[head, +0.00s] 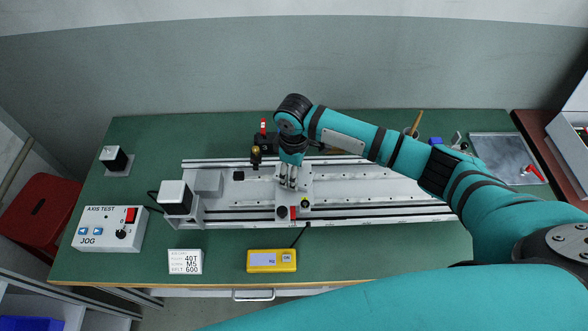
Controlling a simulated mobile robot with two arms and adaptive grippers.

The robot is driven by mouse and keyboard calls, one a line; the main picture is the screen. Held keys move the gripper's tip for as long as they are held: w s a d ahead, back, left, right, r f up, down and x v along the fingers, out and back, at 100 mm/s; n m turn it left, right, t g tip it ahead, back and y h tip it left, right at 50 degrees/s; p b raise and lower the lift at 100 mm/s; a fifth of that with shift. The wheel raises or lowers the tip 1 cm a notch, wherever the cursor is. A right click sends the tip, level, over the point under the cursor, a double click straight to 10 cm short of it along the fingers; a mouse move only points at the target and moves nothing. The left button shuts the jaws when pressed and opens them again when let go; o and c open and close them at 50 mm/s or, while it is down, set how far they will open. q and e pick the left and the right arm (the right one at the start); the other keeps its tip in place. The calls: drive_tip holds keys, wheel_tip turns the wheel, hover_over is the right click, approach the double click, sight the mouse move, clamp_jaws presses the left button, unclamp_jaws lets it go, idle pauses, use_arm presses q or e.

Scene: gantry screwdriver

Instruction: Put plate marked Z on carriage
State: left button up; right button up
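My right gripper (288,184) points down over the light carriage plate (299,203) near the middle of the gantry rails (385,212). Its fingers are small in view, and I cannot tell whether they are apart or hold something. I can read no Z mark, so I cannot tell which piece is the plate marked Z. A red part (294,212) and a dark round part with yellow (305,203) sit at the carriage's front edge. My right forearm hides part of the rear rail. My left gripper is not in view.
A motor (174,197) stands at the rails' left end. The AXIS TEST box (108,229), a white label card (185,262) and a yellow box (271,261) lie in front. A grey tray (500,150) lies at right. The green bench (350,262) is clear at front centre.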

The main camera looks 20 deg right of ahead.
drive_tip(key=o, duration=1.4)
drive_tip(key=shift+f, duration=0.1)
drive_tip(key=shift+c, duration=0.2)
wheel_tip(320, 180, up, 12)
drive_tip(key=b, duration=0.1)
drive_tip(key=shift+b, duration=0.35)
drive_tip(key=shift+s, duration=0.1)
